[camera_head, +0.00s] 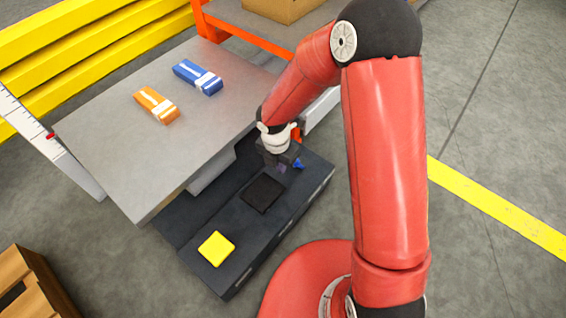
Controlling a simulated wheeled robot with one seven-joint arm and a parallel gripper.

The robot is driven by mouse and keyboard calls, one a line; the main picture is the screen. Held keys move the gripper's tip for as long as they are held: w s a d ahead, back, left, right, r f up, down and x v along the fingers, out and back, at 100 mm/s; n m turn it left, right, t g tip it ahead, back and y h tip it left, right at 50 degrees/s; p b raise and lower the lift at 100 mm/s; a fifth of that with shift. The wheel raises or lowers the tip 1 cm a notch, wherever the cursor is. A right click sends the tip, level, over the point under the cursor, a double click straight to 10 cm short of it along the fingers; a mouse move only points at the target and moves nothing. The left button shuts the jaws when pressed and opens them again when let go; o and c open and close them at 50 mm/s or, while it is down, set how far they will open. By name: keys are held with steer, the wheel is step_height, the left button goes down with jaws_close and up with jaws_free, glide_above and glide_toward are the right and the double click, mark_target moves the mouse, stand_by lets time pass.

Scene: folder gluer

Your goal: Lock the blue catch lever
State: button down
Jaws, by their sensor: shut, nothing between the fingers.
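The blue catch lever (298,164) is a small blue piece at the far end of the dark machine bed (236,219). Only a bit of it shows beside my gripper; the rest is hidden, so I cannot tell its position. My gripper (281,168) is shut and empty, pointing down just left of the blue piece. I cannot tell whether it touches the lever.
A black square recess or pad (263,193) and a yellow block (216,249) are on the bed. A grey table (150,165) carries blue (198,77) and orange (156,105) banded bundles. A wooden pallet (35,285) stands lower left. Yellow rails (90,45) run behind.

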mark_target(299, 166)
steer(key=f, duration=0.2)
steer(key=f+b, duration=0.1)
steer(key=f, duration=0.2)
steer(key=f+b, duration=0.1)
steer(key=f, duration=0.2)
steer(key=shift+w+d, duration=0.1)
steer(key=shift+d, duration=0.2)
steer(key=w, duration=0.1)
steer(key=w+d+r, duration=0.1)
steer(key=w+r, duration=0.1)
steer(key=shift+w+d, duration=0.15)
steer(key=shift+d, duration=0.25)
steer(key=shift+p, duration=0.3)
